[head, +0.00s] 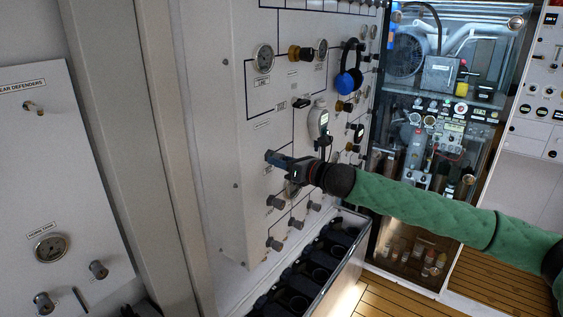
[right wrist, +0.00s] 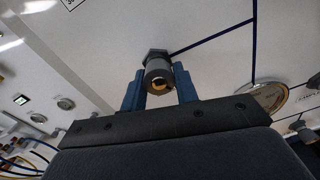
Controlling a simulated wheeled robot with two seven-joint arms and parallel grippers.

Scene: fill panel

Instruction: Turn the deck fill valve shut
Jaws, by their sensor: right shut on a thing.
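My right gripper (head: 271,157) reaches in from the right to the white fill panel (head: 215,130). In the right wrist view its two blue fingers (right wrist: 158,92) sit on either side of a grey valve knob (right wrist: 157,70) with a brass centre, and are shut on it. The knob stands out from the panel, at the end of a dark blue line. In the head view the gripper hides this knob. I cannot read a label that names it the deck fill valve. My left gripper is not in view.
Several grey knobs (head: 275,202) sit below the gripper. A trough of black holders (head: 308,270) stands below the panel.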

